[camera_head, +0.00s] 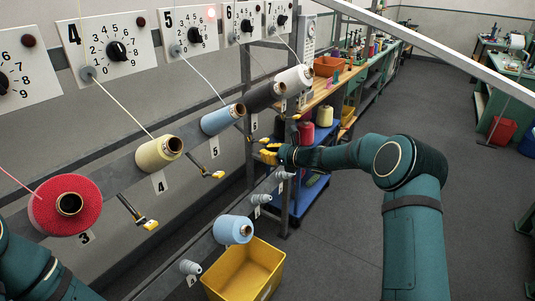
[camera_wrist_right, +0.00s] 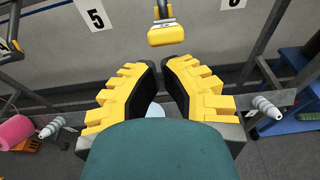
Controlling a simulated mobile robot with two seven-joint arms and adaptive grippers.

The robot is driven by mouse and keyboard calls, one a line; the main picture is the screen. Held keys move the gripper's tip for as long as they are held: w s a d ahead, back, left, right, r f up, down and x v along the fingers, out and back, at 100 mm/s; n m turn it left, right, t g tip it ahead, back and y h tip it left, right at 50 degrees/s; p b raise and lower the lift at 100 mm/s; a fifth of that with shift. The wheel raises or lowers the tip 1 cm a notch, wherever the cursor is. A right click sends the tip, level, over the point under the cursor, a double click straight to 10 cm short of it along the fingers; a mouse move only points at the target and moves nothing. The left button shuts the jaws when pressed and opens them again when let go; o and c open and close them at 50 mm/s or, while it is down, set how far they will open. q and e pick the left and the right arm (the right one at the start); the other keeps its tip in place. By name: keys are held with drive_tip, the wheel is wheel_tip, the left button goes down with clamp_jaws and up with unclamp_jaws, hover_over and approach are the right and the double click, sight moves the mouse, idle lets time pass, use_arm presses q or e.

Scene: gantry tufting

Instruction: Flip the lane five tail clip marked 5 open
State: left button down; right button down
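In the right wrist view, a yellow-tipped tail clip (camera_wrist_right: 168,35) hangs between the number plates 5 (camera_wrist_right: 95,18) and 6 (camera_wrist_right: 232,3), just beyond my fingertips. Its own mark is too small to read, and I cannot tell whether it is open. In the head view this clip (camera_head: 264,141) shows just right of the light blue lane five spool (camera_head: 218,120). My right gripper (camera_wrist_right: 160,64) is slightly open and empty, with a narrow gap between its fingers, apart from the clip. In the head view it (camera_head: 268,154) is below the clip. My left gripper is out of view.
Other yellow-tipped clips (camera_head: 215,174) stick out along the rail. Dial panel 5 (camera_head: 186,32) has a lit red lamp. A lower light blue spool (camera_head: 233,229) stands over a yellow bin (camera_head: 246,270). A rack post (camera_head: 291,165) is close to my right gripper. Open floor lies right.

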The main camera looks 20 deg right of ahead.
wheel_tip(320, 180, down, 4)
drive_tip(key=s+d+b, duration=0.1)
drive_tip(key=s+b, duration=0.1)
drive_tip(key=b, duration=0.1)
drive_tip(key=s+d+r, duration=0.4)
drive_tip(key=s+r, duration=0.1)
drive_tip(key=r, duration=0.2)
drive_tip(key=shift+d, duration=0.3)
drive_tip(key=shift+s, duration=0.1)
